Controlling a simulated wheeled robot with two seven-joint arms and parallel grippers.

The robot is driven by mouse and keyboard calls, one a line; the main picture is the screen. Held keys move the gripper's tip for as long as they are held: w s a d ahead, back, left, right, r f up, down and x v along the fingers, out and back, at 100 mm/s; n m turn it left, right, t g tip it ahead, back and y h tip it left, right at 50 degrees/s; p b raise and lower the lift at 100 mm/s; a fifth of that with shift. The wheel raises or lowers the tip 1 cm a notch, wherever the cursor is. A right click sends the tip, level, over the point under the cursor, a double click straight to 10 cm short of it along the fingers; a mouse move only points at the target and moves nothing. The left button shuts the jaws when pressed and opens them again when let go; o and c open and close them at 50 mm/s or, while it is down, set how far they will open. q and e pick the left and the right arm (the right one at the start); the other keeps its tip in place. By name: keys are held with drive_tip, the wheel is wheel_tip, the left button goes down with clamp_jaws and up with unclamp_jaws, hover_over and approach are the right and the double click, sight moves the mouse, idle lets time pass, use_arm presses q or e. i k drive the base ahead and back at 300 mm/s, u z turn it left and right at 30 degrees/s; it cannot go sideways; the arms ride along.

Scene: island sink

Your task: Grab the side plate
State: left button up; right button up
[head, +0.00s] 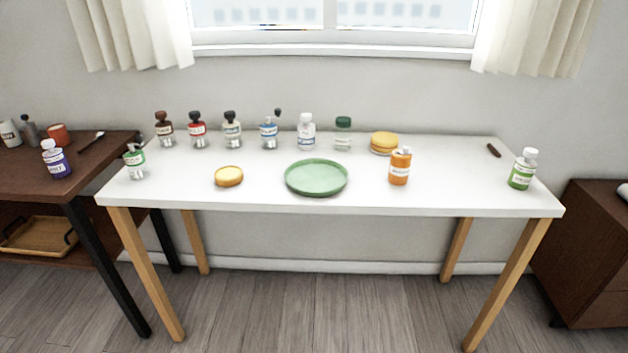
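A round green plate (316,177) with a raised rim lies flat near the front middle of the white table (270,197). It looks empty, and nothing covers it. Neither of my grippers shows in the head view.
A yellow round stack (384,142) and several bottles line the back. A green-labelled bottle (522,169) stands at the right end.

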sight(309, 178)
drive_tip(key=z, duration=0.95)
drive_tip(key=i, duration=1.4)
drive_tip(key=u, duration=2.6)
